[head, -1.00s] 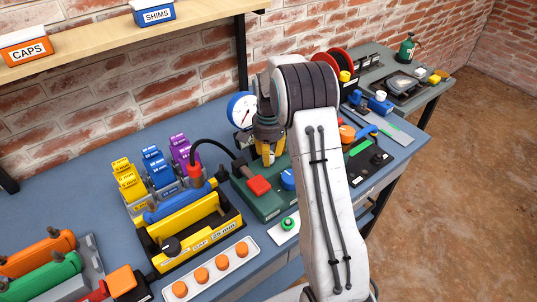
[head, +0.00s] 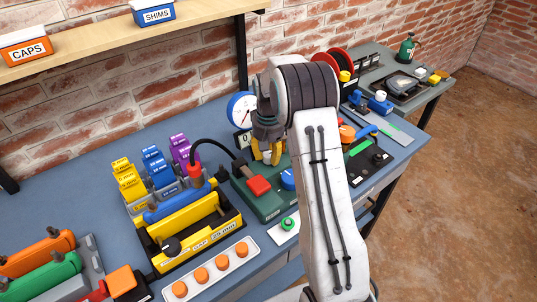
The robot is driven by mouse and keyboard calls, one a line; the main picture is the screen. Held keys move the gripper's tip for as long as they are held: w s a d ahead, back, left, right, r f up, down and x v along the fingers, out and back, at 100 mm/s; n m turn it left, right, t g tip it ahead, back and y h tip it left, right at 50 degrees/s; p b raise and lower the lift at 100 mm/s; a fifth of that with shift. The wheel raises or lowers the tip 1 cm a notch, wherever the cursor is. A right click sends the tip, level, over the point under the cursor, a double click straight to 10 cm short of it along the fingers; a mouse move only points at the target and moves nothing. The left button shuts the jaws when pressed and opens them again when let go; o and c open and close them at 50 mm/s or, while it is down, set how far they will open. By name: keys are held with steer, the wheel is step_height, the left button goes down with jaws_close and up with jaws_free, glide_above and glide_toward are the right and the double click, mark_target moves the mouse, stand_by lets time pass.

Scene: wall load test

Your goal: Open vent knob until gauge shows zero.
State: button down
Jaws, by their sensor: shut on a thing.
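The round white gauge with a blue rim (head: 241,109) stands at the back of the bench, partly behind my wrist. Its needle is too small to read surely. A small display (head: 243,140) below it shows a 0, with the rest hidden by my gripper. My gripper (head: 267,157) points down over the green pump base (head: 262,205), its yellow fingers shut on the vent knob, which they and my wrist almost fully hide. A red block (head: 259,187) and a blue knob (head: 288,179) sit on the same base, in front of my gripper. A black hose (head: 208,143) runs to the base.
A yellow press fixture with a blue cylinder (head: 185,222) stands left of the base. A green button (head: 288,223) is near the bench edge. My arm covers the bench to the right.

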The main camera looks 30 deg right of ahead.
mark_target(268, 154)
steer(key=shift+s+f+n, duration=0.1)
steer(key=shift+f+n, duration=0.05)
steer(key=shift+n, duration=0.35)
steer(key=c, duration=0.8)
jaws_free()
steer(key=shift+r, duration=0.2)
step_height(268, 154, up, 10)
steer(key=shift+r, duration=0.9)
